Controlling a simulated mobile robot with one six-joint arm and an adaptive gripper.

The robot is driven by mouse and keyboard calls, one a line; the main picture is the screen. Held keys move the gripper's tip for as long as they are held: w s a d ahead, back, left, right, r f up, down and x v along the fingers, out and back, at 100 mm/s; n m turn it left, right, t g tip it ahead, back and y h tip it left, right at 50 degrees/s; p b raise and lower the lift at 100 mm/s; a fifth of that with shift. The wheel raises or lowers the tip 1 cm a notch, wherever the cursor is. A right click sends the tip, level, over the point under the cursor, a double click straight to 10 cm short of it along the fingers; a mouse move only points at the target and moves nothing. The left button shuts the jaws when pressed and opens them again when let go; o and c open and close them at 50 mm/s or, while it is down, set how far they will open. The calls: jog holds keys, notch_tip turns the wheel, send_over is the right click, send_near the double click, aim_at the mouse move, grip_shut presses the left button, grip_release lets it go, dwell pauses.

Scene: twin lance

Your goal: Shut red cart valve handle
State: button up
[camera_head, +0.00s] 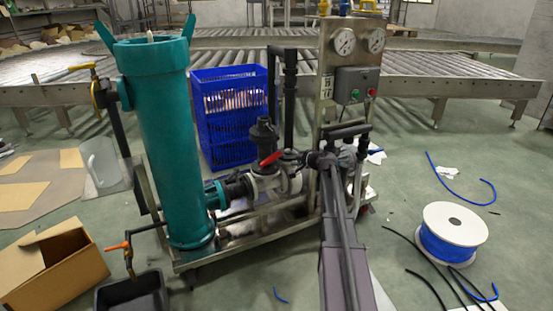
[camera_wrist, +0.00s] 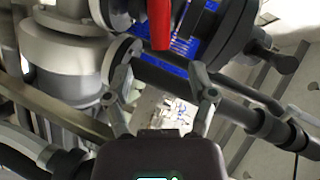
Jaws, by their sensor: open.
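The red valve handle (camera_head: 271,159) sits on the grey valve (camera_head: 265,181) of the cart's piping, right of the tall teal filter housing (camera_head: 165,150). In the wrist view the red handle (camera_wrist: 161,22) hangs into the top middle, with its upper part cut off. My gripper (camera_wrist: 163,88) is open and empty, its two fingers spread below the handle's lower end in that picture. The handle is not between the fingers. In the head view my arm rises from the lower right to the piping, and the fingers are hard to make out there.
Dark pipes cross close behind my fingers in the wrist view. The cart's gauge panel (camera_head: 340,75) stands at the right. A blue crate (camera_head: 228,135) is behind the cart. A cable spool (camera_head: 447,237), an open cardboard box (camera_head: 50,268) and a black bin (camera_head: 133,296) lie around it.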

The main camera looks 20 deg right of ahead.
aim_at(279, 155)
jog(key=b+x, duration=0.2)
jog(key=x, duration=0.7)
jog(key=shift+c, duration=0.2)
grip_shut()
